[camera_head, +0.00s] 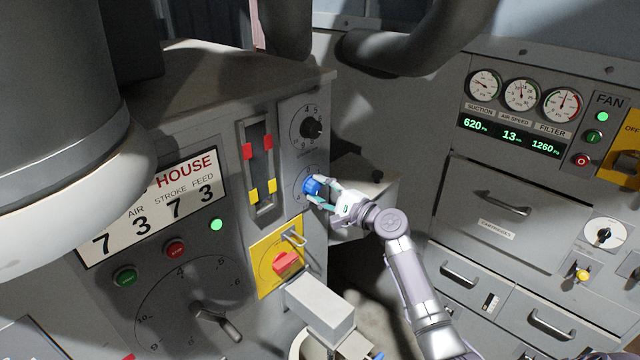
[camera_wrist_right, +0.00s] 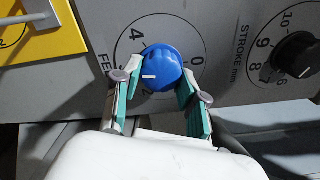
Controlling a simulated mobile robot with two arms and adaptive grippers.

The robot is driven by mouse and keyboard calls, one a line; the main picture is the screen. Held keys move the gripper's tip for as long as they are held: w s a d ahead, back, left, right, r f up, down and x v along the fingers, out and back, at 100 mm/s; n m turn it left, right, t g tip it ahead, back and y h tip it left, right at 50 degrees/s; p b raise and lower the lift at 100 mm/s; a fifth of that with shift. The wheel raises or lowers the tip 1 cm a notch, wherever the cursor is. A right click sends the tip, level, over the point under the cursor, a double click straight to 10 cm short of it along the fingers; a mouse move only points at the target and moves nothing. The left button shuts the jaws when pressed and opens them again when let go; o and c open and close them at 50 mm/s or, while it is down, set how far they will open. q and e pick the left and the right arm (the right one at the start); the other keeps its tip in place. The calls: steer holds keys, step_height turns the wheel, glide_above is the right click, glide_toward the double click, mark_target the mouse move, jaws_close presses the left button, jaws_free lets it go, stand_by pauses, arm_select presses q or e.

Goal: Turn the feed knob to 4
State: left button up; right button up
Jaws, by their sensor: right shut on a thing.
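The feed knob is a blue round knob (camera_head: 312,187) on the grey panel's right part, below a black knob; it also shows in the right wrist view (camera_wrist_right: 163,62). My right gripper (camera_head: 322,190) is shut on the blue knob, with one teal-padded finger at each side in the wrist view (camera_wrist_right: 162,82). The knob's white mark points to the lower left in that view, between the 2 and the 4 on the dial (camera_wrist_right: 124,48). Part of the scale is hidden by the knob and fingers. My left gripper is not in view.
The black stroke knob (camera_head: 312,128) sits above the blue one. A yellow plate with a red switch (camera_head: 286,262) and a metal handle is below left. A sign (camera_head: 150,208) reads 7 3 7 3, with 3 under FEED. The fan cabinet (camera_head: 500,170) stands at right.

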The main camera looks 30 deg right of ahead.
steer(key=m+p, duration=0.3)
steer(key=m, duration=0.2)
steer(key=shift+m+p, duration=0.3)
steer(key=shift+a+f+m+p, duration=0.1)
steer(key=shift+m+p, duration=0.6)
steer(key=shift+m, duration=0.5)
steer(key=shift+f+m+p, duration=0.1)
steer(key=shift+m+p, duration=0.4)
steer(key=shift+m, duration=0.6)
steer(key=shift+s+f, duration=0.1)
steer(key=o, duration=1.1)
steer(key=shift+o, duration=0.2)
steer(key=shift+s, duration=0.1)
steer(key=v, duration=1.1)
steer(key=shift+s+d, duration=0.2)
steer(key=shift+s, duration=0.15)
